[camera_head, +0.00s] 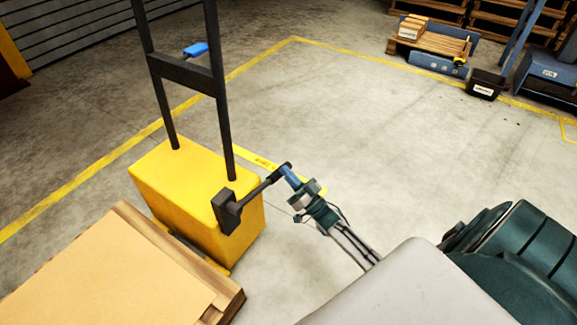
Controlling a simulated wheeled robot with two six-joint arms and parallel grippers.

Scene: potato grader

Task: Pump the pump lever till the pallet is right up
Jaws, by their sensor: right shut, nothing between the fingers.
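The yellow pump unit (190,195) with a tall black frame stands left of centre. Its pump lever (260,190) runs from a black bracket (228,208) on its right side, up and right to a blue grip (290,177). My right gripper (301,188) is shut with nothing between its fingers, close beside the blue grip; whether they touch I cannot tell. The wooden pallet (233,303) at the lower left carries a large tan load (110,270). Its underside is mostly hidden, so its height is unclear. My left gripper is not in view.
Yellow floor lines (95,185) mark out a bay with clear concrete beyond the lever. A small pallet (440,43) with tan boxes, a black bin (485,84) and blue equipment (545,75) stand at the far right. A blue item (195,49) shows behind the frame.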

